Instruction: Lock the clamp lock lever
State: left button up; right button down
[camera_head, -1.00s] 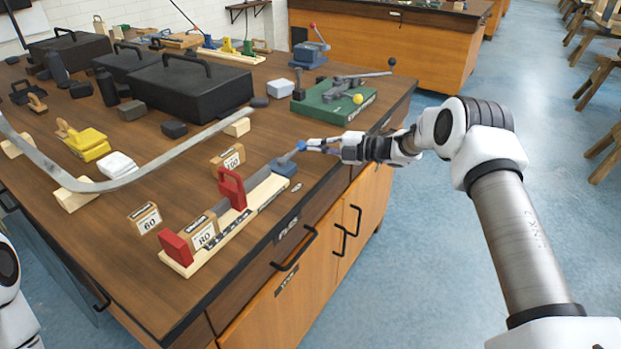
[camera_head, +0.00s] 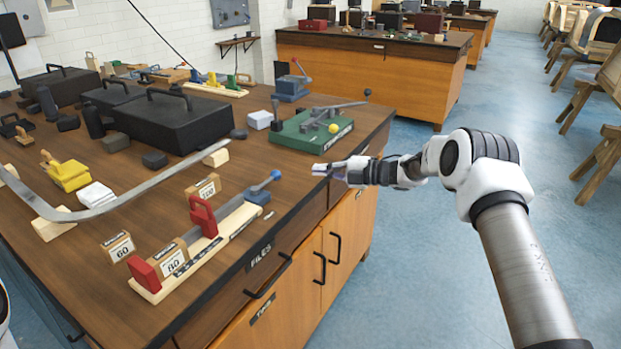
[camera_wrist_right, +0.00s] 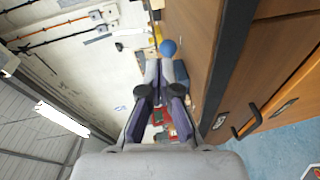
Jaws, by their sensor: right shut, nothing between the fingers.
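A wooden fixture (camera_head: 190,263) with two red blocks lies along the front edge of the workbench. At its far end is a blue-grey clamp (camera_head: 257,196). Its short lock lever, tipped with a blue ball knob (camera_head: 275,174), slants up toward the right. My right gripper (camera_head: 320,169) is shut and empty, to the right of the knob and apart from it. In the right wrist view the blue knob (camera_wrist_right: 168,48) shows just beyond the closed fingertips (camera_wrist_right: 161,64). My left gripper is out of view.
A green-based device (camera_head: 305,140) with a long grey lever and yellow ball stands behind my right gripper. Number-marked sanding blocks (camera_head: 203,189), a curved metal strip (camera_head: 130,197) and black cases (camera_head: 180,121) occupy the bench. Free floor lies right of the bench.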

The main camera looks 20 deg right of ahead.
jog(key=d, duration=0.4)
jog(key=shift+d+r+b, duration=0.2)
jog(key=shift+d+b, duration=0.1)
jog(key=shift+d, duration=0.1)
jog(key=shift+s+d, duration=0.1)
